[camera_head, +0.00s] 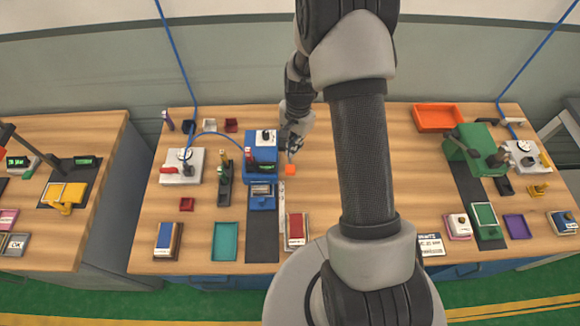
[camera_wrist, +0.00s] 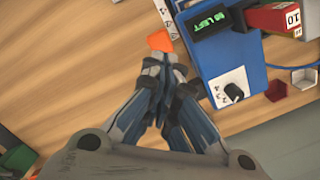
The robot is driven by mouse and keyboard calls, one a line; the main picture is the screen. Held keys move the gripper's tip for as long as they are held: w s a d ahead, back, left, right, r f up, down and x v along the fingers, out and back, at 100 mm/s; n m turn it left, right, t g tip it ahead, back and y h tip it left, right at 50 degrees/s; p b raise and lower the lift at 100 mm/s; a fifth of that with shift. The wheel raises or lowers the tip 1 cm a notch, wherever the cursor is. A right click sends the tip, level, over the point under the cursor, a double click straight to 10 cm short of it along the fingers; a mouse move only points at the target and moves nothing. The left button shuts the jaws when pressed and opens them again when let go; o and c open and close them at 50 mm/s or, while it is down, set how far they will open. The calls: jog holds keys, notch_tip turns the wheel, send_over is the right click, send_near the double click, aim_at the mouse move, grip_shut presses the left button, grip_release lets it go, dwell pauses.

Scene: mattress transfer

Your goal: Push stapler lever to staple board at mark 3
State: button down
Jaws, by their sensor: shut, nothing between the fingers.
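The blue stapler machine (camera_head: 258,145) stands on the middle table, left of my arm. Its side, display reading "8 LEFT" and white dial plate with a black knob show in the wrist view (camera_wrist: 203,60). An orange piece (camera_head: 290,170), apparently the lever's end, is at the machine's right side; it also shows in the wrist view (camera_wrist: 159,40). My gripper (camera_head: 291,150) is shut and empty, its fingertips (camera_wrist: 169,66) close to the orange piece; contact cannot be told. A blue board (camera_head: 262,203) lies in front of the machine. A marked white strip (camera_head: 282,205) runs beside it.
A red-topped block (camera_head: 297,228) and a teal tray (camera_head: 225,241) lie near the front edge. A white machine (camera_head: 183,165) stands left, a green machine (camera_head: 470,140) right. An orange tray (camera_head: 437,117) is at the back. The wood right of the orange piece is clear.

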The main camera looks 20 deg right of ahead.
aim_at(291, 167)
jog(key=shift+s+a+f+b, duration=0.1)
jog(key=shift+a+f+b, duration=0.05)
jog(key=shift+f+b, duration=1.35)
jog(key=shift+s+a+f+b, duration=0.15)
jog(key=shift+f+b, duration=0.7)
jog(key=shift+f, duration=1.15)
jog(key=shift+w, duration=0.1)
